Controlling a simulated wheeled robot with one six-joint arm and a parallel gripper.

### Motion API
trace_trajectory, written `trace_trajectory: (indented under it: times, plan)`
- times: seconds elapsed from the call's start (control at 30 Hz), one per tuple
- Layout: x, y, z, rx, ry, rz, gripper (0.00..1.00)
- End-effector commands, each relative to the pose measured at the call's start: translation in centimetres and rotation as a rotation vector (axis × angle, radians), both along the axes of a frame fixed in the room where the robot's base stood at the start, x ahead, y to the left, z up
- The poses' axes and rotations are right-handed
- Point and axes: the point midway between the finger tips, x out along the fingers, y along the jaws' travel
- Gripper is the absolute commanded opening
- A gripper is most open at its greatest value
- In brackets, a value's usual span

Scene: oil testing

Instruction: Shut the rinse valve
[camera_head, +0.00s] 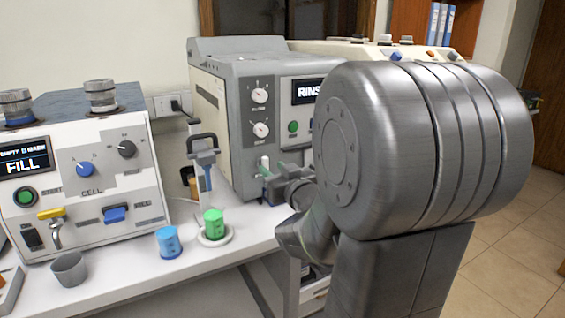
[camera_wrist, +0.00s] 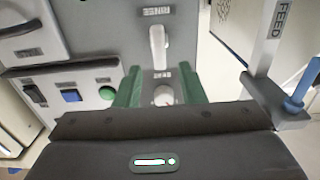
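The rinse valve shows in the wrist view as a white lever handle (camera_wrist: 158,45) on the grey machine's panel, under an upside-down label that appears to read RINSE. My gripper (camera_wrist: 160,82) has its two green fingers spread apart, with nothing held between them. The lever lies just beyond the fingertips, roughly centred on the gap, and I see no contact. A small round dial (camera_wrist: 163,96) shows between the fingers. In the head view my gripper (camera_head: 268,172) is at the front of the grey rinse machine (camera_head: 222,120), where a small white part of the valve (camera_head: 264,161) shows; my arm hides the rest.
The feed stand (camera_head: 203,150) with a blue plunger is close left of my gripper; it also shows in the wrist view (camera_wrist: 275,100). The fill machine (camera_head: 85,180) is at left.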

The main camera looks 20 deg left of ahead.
Motion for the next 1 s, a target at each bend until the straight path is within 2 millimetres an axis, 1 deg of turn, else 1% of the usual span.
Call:
trace_trajectory:
  times: [0.03,0.1,0.3,0.5,0.73,0.8,0.87,0.9,0.93,1.0]
  plan:
    - [0.7,0.9,0.0,-0.001,0.001,0.002,0.36]
    - [1.5,1.8,0.0,-0.001,-0.001,0.002,0.36]
    - [3.2,3.7,0.0,0.000,0.000,0.000,0.36]
    - [3.7,4.4,0.0,-0.001,-0.001,0.000,0.36]
    - [3.8,4.4,0.0,-0.001,-0.001,-0.001,0.36]
    - [3.8,4.4,0.0,-0.001,-0.001,-0.001,0.23]
    - [3.8,4.4,0.0,-0.001,-0.001,-0.001,0.11]
    - [3.8,4.4,0.0,-0.001,-0.001,-0.001,0.03]
    - [3.7,4.4,0.0,-0.001,-0.001,-0.001,0.00]
    - [3.7,4.4,0.0,-0.001,-0.001,-0.001,0.00]
